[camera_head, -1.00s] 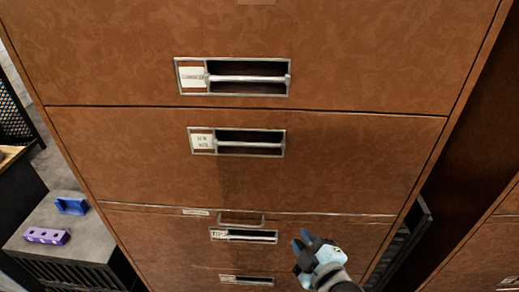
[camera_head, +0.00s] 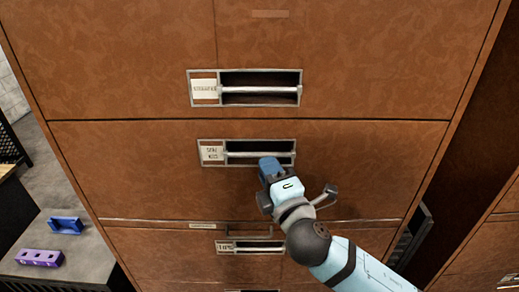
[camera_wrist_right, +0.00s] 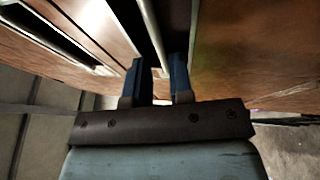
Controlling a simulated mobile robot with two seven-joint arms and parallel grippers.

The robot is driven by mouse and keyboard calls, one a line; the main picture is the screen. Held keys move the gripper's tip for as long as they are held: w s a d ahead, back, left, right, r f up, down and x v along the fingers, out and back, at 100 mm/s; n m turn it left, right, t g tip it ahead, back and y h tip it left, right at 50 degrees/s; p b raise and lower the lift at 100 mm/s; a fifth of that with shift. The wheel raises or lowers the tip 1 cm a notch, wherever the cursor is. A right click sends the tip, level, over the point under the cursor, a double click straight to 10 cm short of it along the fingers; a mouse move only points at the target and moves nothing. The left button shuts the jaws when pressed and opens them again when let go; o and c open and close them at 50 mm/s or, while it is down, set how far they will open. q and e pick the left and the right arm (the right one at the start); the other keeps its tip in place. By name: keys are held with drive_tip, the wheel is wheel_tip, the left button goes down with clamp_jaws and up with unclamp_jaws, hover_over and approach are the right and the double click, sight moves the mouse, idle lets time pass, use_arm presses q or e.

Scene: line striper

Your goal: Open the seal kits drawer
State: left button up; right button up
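The brown cabinet has a drawer front (camera_head: 120,165) in the middle of the head view, whose label (camera_head: 212,153) seems to read "seal kits". It looks shut, with a metal-framed recess and a pale handle bar (camera_head: 245,154). My right gripper (camera_head: 269,165) is at the right part of this handle, and its blue fingers cover part of the frame. In the right wrist view the fingers (camera_wrist_right: 159,75) are apart, and a metal bar (camera_wrist_right: 151,30) runs into the gap between them. I cannot tell whether they touch it. My left gripper is not in view.
A grey surface at left holds a blue part (camera_head: 66,225) and a purple block (camera_head: 40,258). Another brown cabinet (camera_head: 490,240) stands at right.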

sight(259, 155)
drive_tip(key=x, duration=0.5)
drive_tip(key=shift+p, duration=0.35)
clamp_jaws()
